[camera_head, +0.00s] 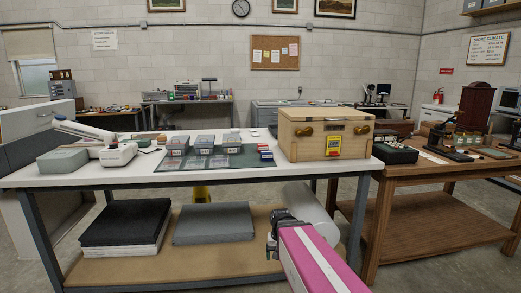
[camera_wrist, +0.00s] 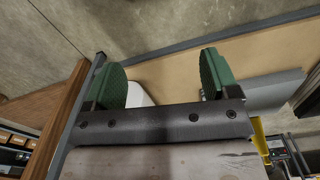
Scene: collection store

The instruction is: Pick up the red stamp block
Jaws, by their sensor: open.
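Small blocks with red on them sit near the right end of the dark green mat (camera_head: 235,160) on the white-topped table, just left of the wooden box. One small red block (camera_head: 263,148) shows there; at this size I cannot tell for sure which is the stamp block. My gripper (camera_wrist: 162,80) is open and empty in the wrist view, its two green-padded fingers wide apart. In the head view my arm reaches up from the bottom, in front of the table and below its top, well away from the blocks. The wrist view shows no red block.
A wooden box (camera_head: 305,139) with a yellow label stands right of the mat. Several grey trays (camera_head: 203,145) stand on the mat. A white device (camera_head: 118,154) is at left. The table's front edge (camera_head: 180,181) and lower shelf (camera_head: 170,262) lie before my arm. A brown table (camera_head: 440,172) adjoins at right.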

